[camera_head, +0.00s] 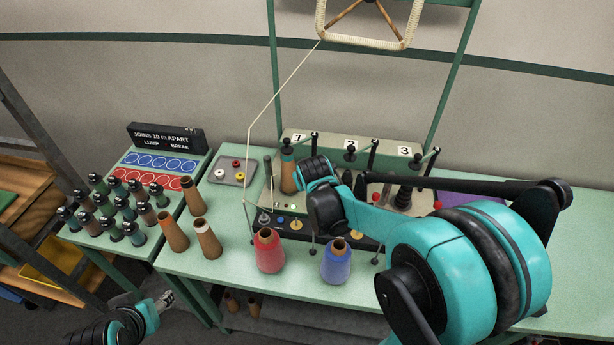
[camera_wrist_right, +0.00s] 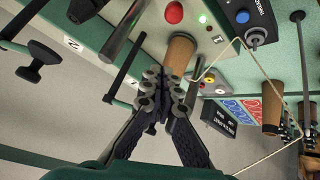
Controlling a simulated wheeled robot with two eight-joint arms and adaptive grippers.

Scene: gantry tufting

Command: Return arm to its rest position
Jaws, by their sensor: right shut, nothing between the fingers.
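My right arm reaches in from the right in the head view, its wrist above the machine with numbered stations (camera_head: 350,146). In the right wrist view my right gripper (camera_wrist_right: 167,84) is shut with nothing in its fingers. A brown cone (camera_wrist_right: 179,54) stands at the machine just beyond the fingertips; I cannot tell whether they touch it. In the head view this cone (camera_head: 288,170) is at station 1, left of my wrist. My left gripper (camera_head: 165,300) is low at the left, in front of the table; its finger opening is unclear.
A red cone (camera_head: 269,250) and a blue cone (camera_head: 336,262) stand at the table's front. Several brown cones (camera_head: 172,232) stand left of them. A rack of small dark bobbins (camera_head: 105,215) is further left. A pale thread (camera_head: 280,88) runs up to the overhead frame (camera_head: 370,44).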

